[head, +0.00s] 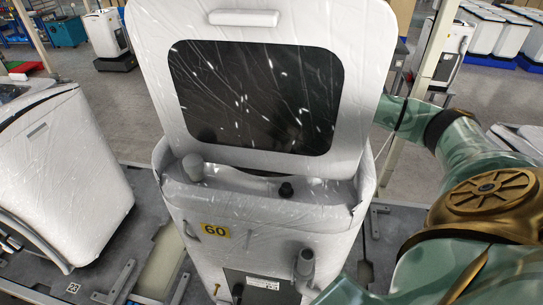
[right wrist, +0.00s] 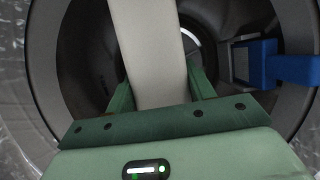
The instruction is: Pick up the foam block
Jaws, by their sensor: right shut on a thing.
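In the right wrist view a long pale grey block (right wrist: 150,45), which looks like the foam block, runs up between the fingers of my right gripper (right wrist: 160,88). The green fingers are shut on it, one on each side. The block extends up past the top edge of the picture. Behind it is the round dark inside of a drum-like opening (right wrist: 70,55). In the head view my right arm passes behind the raised lid (head: 370,75) of the white machine, so the right gripper and block are hidden there. My left gripper is in neither view.
A blue part (right wrist: 290,70) sits at the right inside the dark opening, near the right finger. The white machine (head: 265,225) has a 60 label and a dark lid window. Another white machine (head: 65,180) stands at the left.

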